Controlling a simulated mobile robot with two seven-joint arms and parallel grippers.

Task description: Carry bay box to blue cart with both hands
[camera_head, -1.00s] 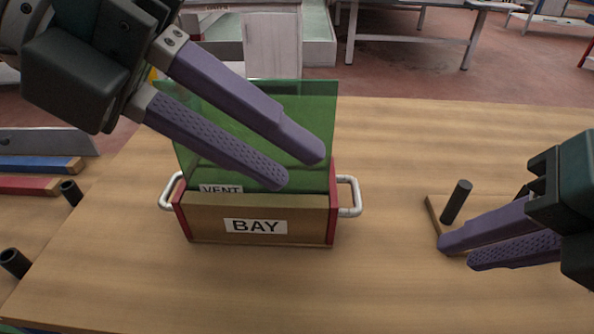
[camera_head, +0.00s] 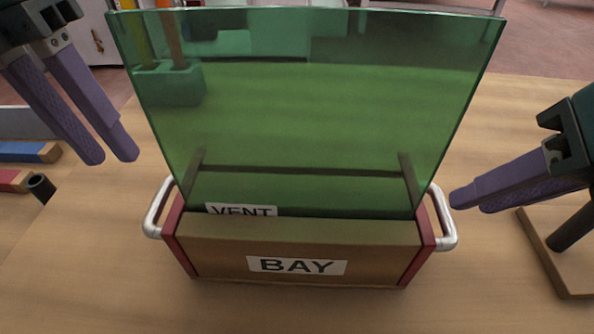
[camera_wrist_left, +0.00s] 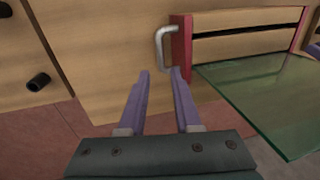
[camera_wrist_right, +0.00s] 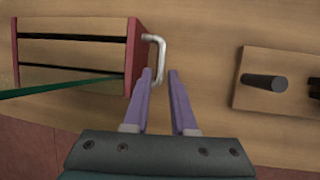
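The bay box (camera_head: 210,258) is a wooden box with red ends, a BAY label and a metal handle at each end. It stands on the wooden table with a green glass pane (camera_head: 310,110) upright in it. My left gripper (camera_head: 112,160) is open and empty, above and left of the left handle (camera_head: 157,207); that handle also shows beyond its fingertips in the left wrist view (camera_wrist_left: 160,45). My right gripper (camera_head: 466,203) is just right of the right handle (camera_head: 446,215). In the right wrist view its fingers are apart (camera_wrist_right: 160,72), close to the handle (camera_wrist_right: 158,50). I see no blue cart clearly.
A wooden base with a dark peg (camera_head: 570,235) stands right of the box, near my right gripper. Dark tube ends (camera_head: 40,187) and blue and red strips (camera_head: 25,151) lie at the left. The table in front of the box is clear.

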